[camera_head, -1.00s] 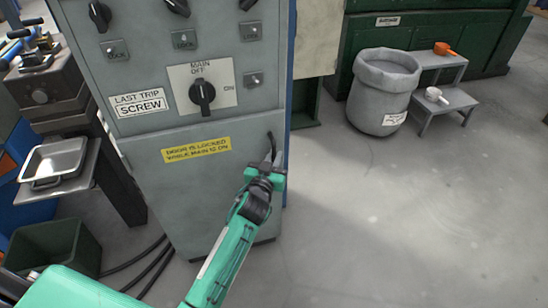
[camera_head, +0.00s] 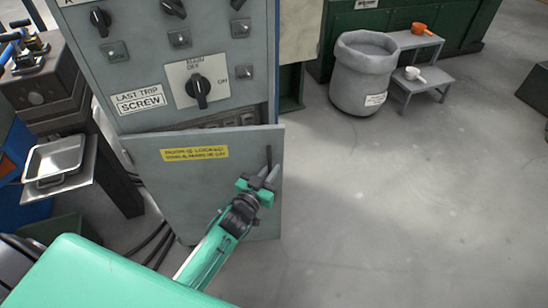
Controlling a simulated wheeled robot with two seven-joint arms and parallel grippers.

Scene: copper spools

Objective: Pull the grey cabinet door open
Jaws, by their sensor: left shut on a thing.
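The grey cabinet door (camera_head: 200,190) is the lower panel of the grey cabinet (camera_head: 150,60) and bears a yellow label (camera_head: 194,153). It stands partly open, its right edge swung out toward me, with a dark gap and some inner parts (camera_head: 215,122) showing above its top edge. My left gripper (camera_head: 268,178) is shut on the dark upright handle (camera_head: 269,158) near the door's right edge. The gripper hides the handle's lower part. My right gripper is not in view.
A grey bin (camera_head: 362,85) and a small step stand (camera_head: 425,80) with an orange scoop (camera_head: 424,28) and a white scoop (camera_head: 414,74) are at the back right. A metal tray (camera_head: 55,158) sits left of the cabinet. The floor (camera_head: 400,210) right of the door is clear.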

